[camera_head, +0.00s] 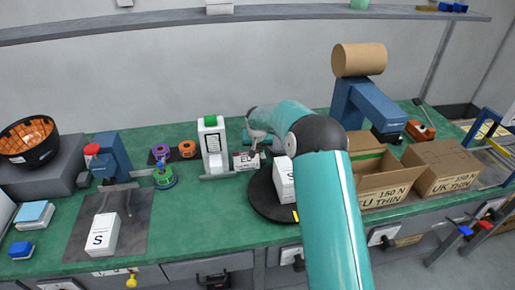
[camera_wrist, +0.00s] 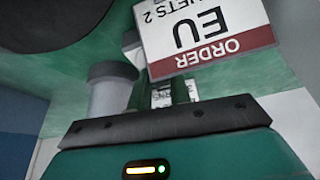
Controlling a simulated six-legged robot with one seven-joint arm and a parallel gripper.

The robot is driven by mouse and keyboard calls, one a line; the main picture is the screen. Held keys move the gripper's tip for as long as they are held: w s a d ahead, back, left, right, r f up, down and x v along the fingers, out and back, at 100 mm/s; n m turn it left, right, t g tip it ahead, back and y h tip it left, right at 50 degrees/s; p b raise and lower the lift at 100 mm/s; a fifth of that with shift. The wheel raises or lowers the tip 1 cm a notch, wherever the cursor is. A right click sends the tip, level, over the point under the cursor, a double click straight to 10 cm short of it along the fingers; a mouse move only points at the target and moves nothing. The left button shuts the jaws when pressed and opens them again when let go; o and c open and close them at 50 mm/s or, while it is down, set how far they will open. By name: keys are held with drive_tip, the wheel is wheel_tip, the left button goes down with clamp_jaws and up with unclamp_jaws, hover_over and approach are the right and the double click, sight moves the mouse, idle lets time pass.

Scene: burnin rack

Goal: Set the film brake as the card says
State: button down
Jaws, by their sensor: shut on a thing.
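A white order card (camera_head: 246,161) with a red band stands near the white upright device. It is large and upside down in the wrist view (camera_wrist: 210,35), where "ORDER", "EU" and a cut-off "...ETS 2" can be read. My gripper (camera_head: 251,148) is at the card in the head view. In the wrist view my gripper (camera_wrist: 168,95) is shut, seemingly on the card; its fingertips are partly hidden. A blue stand (camera_head: 358,100) carries a brown roll (camera_head: 359,60). I cannot make out which part is the film brake.
A black turntable (camera_head: 263,206) bears a white box, partly hidden by my arm. The green bench front is partly clear.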

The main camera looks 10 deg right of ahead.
drive_tip(key=shift+m+h, duration=0.3)
drive_tip(key=shift+m, duration=0.3)
drive_tip(key=c, duration=1.3)
unclamp_jaws()
drive_tip(key=v, duration=1.4)
